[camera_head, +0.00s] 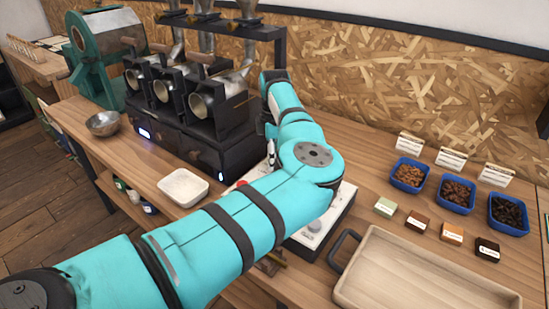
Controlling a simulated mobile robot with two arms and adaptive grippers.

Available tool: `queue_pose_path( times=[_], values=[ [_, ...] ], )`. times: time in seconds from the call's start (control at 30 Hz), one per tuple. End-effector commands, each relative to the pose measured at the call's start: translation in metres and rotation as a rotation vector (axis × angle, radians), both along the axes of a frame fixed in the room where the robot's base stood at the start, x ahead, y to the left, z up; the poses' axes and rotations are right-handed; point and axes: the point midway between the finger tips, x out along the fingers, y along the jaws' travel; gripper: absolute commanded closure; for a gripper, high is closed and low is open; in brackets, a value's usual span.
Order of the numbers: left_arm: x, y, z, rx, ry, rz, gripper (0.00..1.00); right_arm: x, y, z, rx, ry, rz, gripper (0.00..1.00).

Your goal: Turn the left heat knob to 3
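The white control panel (337,212) lies on the wooden counter, mostly hidden under my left arm. A pale round knob (315,225) shows at its right part, and a bit of a red button shows at its left edge. The left heat knob cannot be made out. My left gripper (270,152) shows only as a small dark and metal part behind my teal forearm, over the panel's far left side. Its fingertips are hidden, so I cannot tell whether it touches a knob. My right gripper is out of view.
The black roaster (190,135) with several drums stands behind and left of the panel. A white dish (183,186) and a metal bowl (103,123) stand left. A wooden tray (420,275), small sample blocks and blue bean trays (457,192) are on the right.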

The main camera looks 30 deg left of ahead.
Motion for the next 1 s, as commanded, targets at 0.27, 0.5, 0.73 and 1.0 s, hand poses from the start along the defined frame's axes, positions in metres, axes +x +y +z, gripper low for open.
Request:
queue_pose_path(
  times=[0.27,0.5,0.73,1.0],
  values=[
    [-0.001,0.000,-0.002,-0.003,0.005,0.001,0.45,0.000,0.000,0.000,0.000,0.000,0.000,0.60],
    [-0.001,-0.001,0.016,-0.002,0.002,0.001,0.45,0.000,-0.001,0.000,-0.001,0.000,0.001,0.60],
    [0.000,0.000,0.065,-0.002,0.001,0.001,0.45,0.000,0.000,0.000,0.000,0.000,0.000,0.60],
    [-0.001,-0.001,0.109,-0.003,0.003,0.001,0.45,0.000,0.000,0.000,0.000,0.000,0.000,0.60]
  ],
)
